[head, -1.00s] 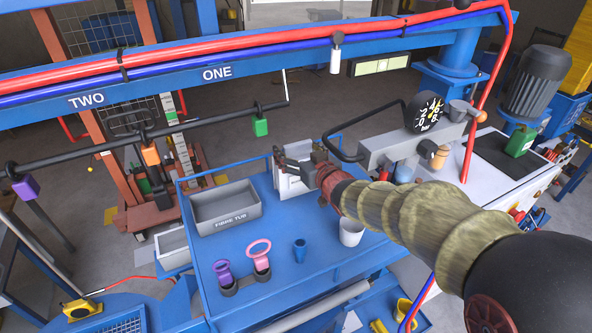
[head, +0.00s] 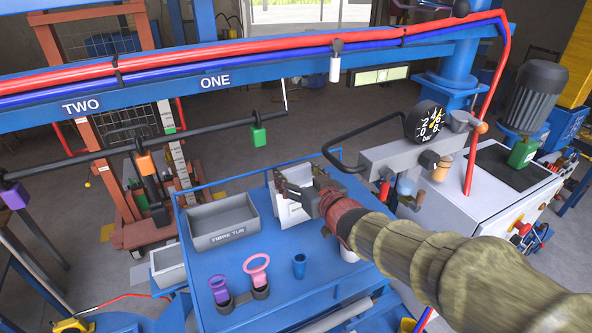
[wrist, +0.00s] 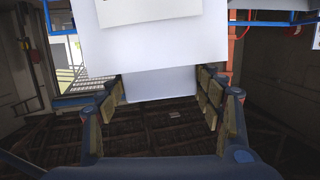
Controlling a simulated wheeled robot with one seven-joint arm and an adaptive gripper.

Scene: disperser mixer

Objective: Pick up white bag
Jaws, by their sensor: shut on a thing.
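The white bag (head: 287,208) is upright at the back of the blue table, right of the grey tub. My gripper (head: 296,192) reaches it from the right and is shut on it near its top. In the wrist view the bag (wrist: 160,52) fills the upper middle, and its lower part (wrist: 160,86) shows between the two fingers of my gripper (wrist: 162,92). My gripper and arm hide part of the bag in the head view. I cannot tell whether its bottom touches the table.
On the blue table (head: 260,318) are the grey fibre tub (head: 222,240), purple and pink ringed tools (head: 257,268), a small blue cup (head: 299,266) and a partly hidden white cup (head: 349,255). A blue beam with hoses crosses above.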

